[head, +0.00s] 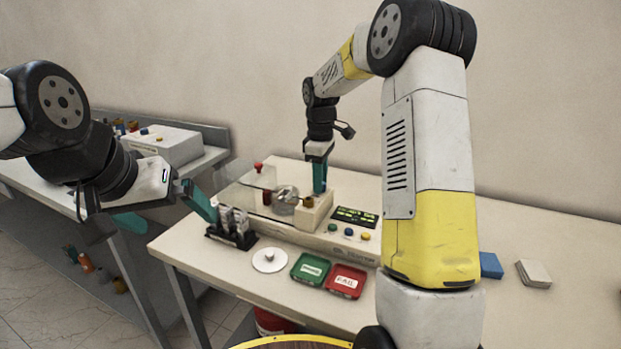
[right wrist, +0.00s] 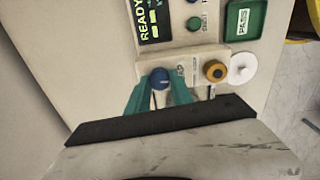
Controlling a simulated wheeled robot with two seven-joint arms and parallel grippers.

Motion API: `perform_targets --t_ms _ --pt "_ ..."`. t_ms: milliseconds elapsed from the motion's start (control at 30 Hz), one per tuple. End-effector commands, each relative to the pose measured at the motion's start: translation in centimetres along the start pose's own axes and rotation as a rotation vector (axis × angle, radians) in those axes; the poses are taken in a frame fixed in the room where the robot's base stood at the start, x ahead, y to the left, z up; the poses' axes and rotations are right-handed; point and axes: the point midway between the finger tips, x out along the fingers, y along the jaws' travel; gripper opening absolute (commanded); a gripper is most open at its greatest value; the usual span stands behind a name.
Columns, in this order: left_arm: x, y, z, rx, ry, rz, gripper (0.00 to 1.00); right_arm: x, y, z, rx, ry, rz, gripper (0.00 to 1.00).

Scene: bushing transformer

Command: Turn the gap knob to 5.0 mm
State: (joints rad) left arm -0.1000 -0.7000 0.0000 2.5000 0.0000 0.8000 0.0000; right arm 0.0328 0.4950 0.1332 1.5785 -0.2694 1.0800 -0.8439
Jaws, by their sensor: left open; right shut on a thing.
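The gap knob (right wrist: 160,78) is a blue round knob on the beige block of the test device. My right gripper (right wrist: 160,92) has its teal fingers on both sides of the knob and is shut on it. In the head view the right gripper (head: 319,188) points down at the block (head: 314,212), and its fingers hide the knob. The display (right wrist: 147,18) reads READY in green; its other text, including any gap value, is too small to read. My left gripper (head: 178,220) is open and empty at the left, beside the black rack.
The black rack (head: 232,238) holds pale pieces. A white disc (head: 270,260), a green tray (head: 310,268) and a red tray (head: 346,280) stand in front of the device (head: 300,236). A clear shield (head: 245,195) stands at its left. The table's right side is mostly clear.

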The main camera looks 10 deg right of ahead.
Motion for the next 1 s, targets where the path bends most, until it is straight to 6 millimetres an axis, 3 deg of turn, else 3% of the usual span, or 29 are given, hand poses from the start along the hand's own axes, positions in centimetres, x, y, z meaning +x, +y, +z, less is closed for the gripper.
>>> perform_targets --t_ms 533,567,667,1000 --pt "0.0 0.0 0.0 0.0 0.0 0.0 1.0 -0.18 0.15 -0.03 -0.026 0.003 0.005 0.0" --pt "0.0 0.0 0.0 0.0 0.0 0.0 1.0 -0.18 0.15 -0.03 -0.026 0.003 0.006 0.29" --pt "0.0 0.0 0.0 0.0 0.0 0.0 1.0 -0.16 0.13 -0.02 -0.026 0.003 0.005 0.48" --pt "0.0 0.0 0.0 0.0 0.0 0.0 1.0 -0.23 0.06 -0.02 -0.026 0.002 0.002 0.49"
